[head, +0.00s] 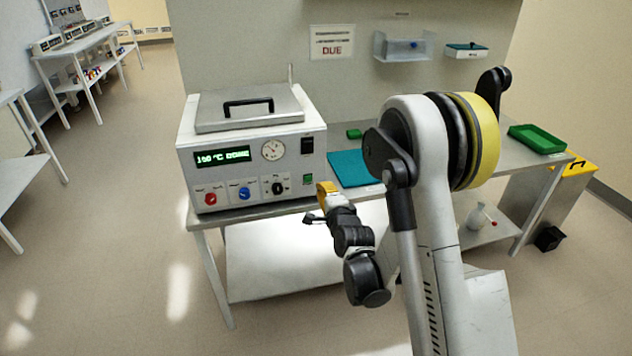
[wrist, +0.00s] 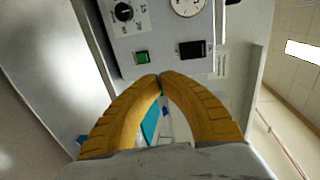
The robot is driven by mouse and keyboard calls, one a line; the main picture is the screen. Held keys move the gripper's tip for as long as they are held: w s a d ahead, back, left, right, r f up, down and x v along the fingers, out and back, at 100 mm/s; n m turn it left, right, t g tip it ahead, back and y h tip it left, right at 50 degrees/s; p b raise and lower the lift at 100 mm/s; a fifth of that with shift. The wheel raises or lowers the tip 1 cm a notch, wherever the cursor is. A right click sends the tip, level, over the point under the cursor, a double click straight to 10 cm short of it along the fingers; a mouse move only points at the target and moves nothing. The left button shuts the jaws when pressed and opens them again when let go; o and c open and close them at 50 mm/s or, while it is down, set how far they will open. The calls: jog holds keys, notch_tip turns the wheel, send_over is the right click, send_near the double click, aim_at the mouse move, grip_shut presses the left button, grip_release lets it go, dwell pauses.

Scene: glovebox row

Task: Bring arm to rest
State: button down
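My arm rises from the lower right of the head view and bends over, with its forearm hanging in front of the bench. My gripper (head: 321,193) is near the right front corner of the white heating unit (head: 243,170), pointing toward its front. In the wrist view the two yellow fingers of my gripper (wrist: 161,77) meet at their tips. Nothing is held between them. The unit's panel with green switch (wrist: 142,57) lies beyond the fingertips. Whether the gripper touches the unit cannot be told; it appears apart.
The steel bench (head: 262,205) carries the unit, a teal mat (head: 352,168) and a green tray (head: 538,139). A yellow-topped bin (head: 572,170) stands at the right. Open floor (head: 110,250) lies left of the bench. A wall sign (head: 332,42) hangs behind.

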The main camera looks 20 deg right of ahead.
jog(key=s+a+r+n+g, duration=0.35)
jog(key=s+r+n, duration=0.6)
jog(key=s, duration=0.35)
jog(key=s+d+n+g, duration=0.1)
jog(key=s+n+g, duration=0.4)
jog(key=s, duration=1.7)
jog(key=n, duration=0.3)
jog(key=shift+s+d, duration=0.2)
jog(key=shift+s, duration=0.05)
jog(key=shift+r+n, duration=0.1)
jog(key=shift+n, duration=0.15)
